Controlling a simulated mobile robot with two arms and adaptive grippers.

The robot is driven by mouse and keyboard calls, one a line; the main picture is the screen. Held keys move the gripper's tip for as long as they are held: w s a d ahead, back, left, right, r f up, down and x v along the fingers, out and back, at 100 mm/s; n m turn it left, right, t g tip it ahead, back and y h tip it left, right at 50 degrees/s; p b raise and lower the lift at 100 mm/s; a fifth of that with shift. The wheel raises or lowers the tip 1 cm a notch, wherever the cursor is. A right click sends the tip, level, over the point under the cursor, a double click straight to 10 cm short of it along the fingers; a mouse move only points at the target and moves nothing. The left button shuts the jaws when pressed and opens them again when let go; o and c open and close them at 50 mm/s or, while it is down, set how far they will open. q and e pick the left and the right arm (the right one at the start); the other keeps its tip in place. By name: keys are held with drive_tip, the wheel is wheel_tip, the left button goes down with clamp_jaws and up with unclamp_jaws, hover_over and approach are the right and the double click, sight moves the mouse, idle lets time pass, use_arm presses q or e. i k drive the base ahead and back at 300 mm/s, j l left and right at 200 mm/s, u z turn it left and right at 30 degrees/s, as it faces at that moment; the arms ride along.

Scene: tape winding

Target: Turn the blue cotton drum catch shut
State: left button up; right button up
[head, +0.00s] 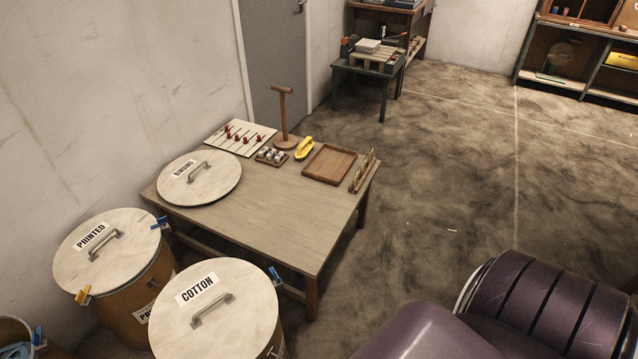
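The cotton drum (222,308) stands at the lower middle with a pale round lid, a metal handle and a "COTTON" label. Its blue catch (275,276) is at the right rim of the lid, near the table's front leg. It looks tilted, and I cannot tell whether it is open or shut. A metal piece (277,350) shows at the drum's lower right edge. The drum's lower side is cut off by the frame. Neither gripper is in view.
The printed drum (115,247) with blue and yellow catches stands to the left. Another drum (15,328) is cut off at the lower left. A wooden table (285,222) behind carries a loose lid (199,178), a tray (330,164) and small items.

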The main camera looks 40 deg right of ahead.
sight(275, 273)
drive_tip(key=z, duration=0.9)
